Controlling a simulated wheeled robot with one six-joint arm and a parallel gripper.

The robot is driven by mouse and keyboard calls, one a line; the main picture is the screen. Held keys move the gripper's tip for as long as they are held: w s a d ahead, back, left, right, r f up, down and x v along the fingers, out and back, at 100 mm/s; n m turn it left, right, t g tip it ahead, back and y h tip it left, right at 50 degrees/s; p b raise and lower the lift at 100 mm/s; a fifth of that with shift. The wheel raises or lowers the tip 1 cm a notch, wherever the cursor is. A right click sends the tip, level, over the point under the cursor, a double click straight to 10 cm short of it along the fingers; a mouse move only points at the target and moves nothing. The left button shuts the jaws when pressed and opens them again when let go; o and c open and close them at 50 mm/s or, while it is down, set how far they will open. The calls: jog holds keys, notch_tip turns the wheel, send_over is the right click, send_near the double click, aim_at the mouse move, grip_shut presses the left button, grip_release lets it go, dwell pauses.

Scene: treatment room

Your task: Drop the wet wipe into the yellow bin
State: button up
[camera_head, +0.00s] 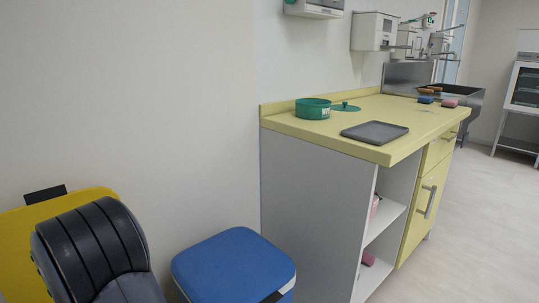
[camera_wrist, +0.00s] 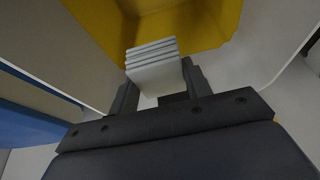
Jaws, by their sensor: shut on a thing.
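My gripper (camera_wrist: 160,84) is shut on the wet wipe (camera_wrist: 155,74), a white folded stack of thin layers between the two dark fingers in the wrist view. Beyond it is a yellow surface (camera_wrist: 205,22) with pale walls around it, which looks like part of the yellow bin; I cannot tell how high the wipe is above it. In the head view the yellow bin (camera_head: 18,238) shows at the lower left as a yellow panel, mostly hidden behind my dark ribbed arm. The wipe and the fingertips are hidden there.
A blue-lidded bin (camera_head: 233,262) stands right of my arm, close to a yellow-topped cabinet (camera_head: 300,125). The wall is close behind; the floor at right is clear.

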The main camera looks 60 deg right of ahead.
jog(key=o, duration=1.1)
jog(key=p+v, duration=0.4)
jog(key=v, duration=0.6)
jog(key=shift+s+r, duration=0.2)
jog(key=shift+r, duration=0.1)
jog(key=b+x, duration=0.4)
jog(key=x, duration=0.7)
jog(key=shift+a+f, duration=0.1)
jog(key=shift+f, duration=0.05)
notch_tip(320, 180, up, 4)
jog(key=p, duration=0.3)
jog(key=shift+w, duration=0.1)
jog(key=shift+r+p, duration=0.75)
jog(key=shift+r, duration=0.4)
